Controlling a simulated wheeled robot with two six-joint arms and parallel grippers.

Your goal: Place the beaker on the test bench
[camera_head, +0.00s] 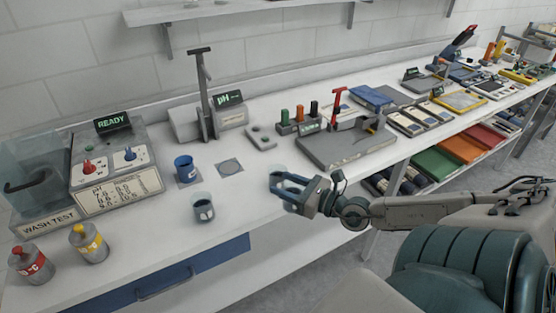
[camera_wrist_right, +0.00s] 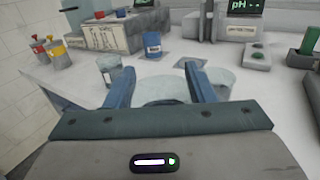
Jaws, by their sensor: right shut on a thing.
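My right gripper (camera_head: 283,188) reaches in from the right at the bench's front edge. Its blue fingers are shut on a clear glass beaker (camera_head: 277,180), whose pale round rim shows between and beside the fingers in the right wrist view (camera_wrist_right: 160,88). I cannot tell how high it is above the white test bench (camera_head: 255,207). Another clear beaker with a white label (camera_head: 203,209) stands on the bench to the left, also seen in the right wrist view (camera_wrist_right: 109,68). A blue cup (camera_head: 185,168) stands on a grey square pad. My left gripper is out of view.
A bare grey square pad (camera_head: 230,167) lies beside the blue cup. Behind are the pH meter (camera_head: 229,110) and a tall stand (camera_head: 205,95). The wash test unit (camera_head: 110,165) and red and yellow bottles (camera_head: 89,242) are at left; a grey tray device (camera_head: 345,146) is at right.

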